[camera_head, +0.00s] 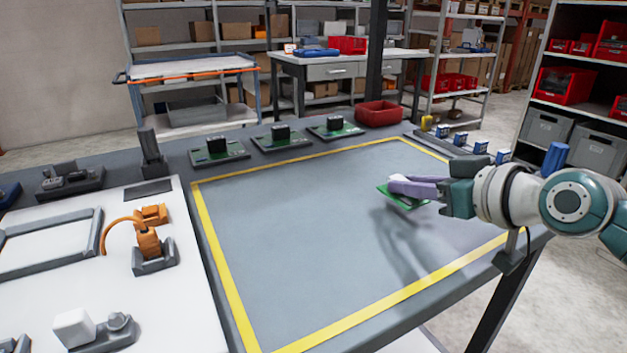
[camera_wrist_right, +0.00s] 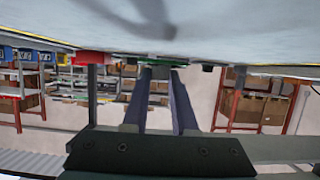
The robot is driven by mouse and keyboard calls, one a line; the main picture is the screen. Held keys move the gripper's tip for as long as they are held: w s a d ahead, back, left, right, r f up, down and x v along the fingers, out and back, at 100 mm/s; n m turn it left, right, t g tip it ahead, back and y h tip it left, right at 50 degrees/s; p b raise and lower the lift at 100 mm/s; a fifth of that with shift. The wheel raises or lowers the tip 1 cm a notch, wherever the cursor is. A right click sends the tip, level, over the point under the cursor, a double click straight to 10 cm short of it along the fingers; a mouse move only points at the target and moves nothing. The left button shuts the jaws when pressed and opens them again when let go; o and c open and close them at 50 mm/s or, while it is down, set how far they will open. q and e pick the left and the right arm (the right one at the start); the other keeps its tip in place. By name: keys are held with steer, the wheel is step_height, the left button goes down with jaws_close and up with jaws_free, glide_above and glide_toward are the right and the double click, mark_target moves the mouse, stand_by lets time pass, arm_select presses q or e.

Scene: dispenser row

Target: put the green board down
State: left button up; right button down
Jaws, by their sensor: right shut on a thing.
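The green board (camera_head: 408,203) is in my right gripper (camera_head: 396,186) in the head view, over the right part of the grey table area framed by yellow tape (camera_head: 300,240). The purple-grey fingers are shut on the board and cover part of it. A shadow lies on the table below, and the board appears to be above the surface. In the right wrist view, which looks upside down, a thin green edge of the board (camera_wrist_right: 160,62) shows at the tips of my right gripper (camera_wrist_right: 161,72). My left gripper is not in view.
Several green boards with black blocks (camera_head: 218,150) sit in grey holders along the back edge. A red bin (camera_head: 379,113) stands at the back right, beside a row of blue-and-white items (camera_head: 480,147). An orange device (camera_head: 148,240) is on the white panel at left. The taped area is otherwise clear.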

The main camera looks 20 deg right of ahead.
steer(key=shift+f+b, duration=0.35)
steer(key=shift+f, duration=1)
steer(key=shift+f, duration=0.1)
steer(key=c, duration=0.7)
jaws_free()
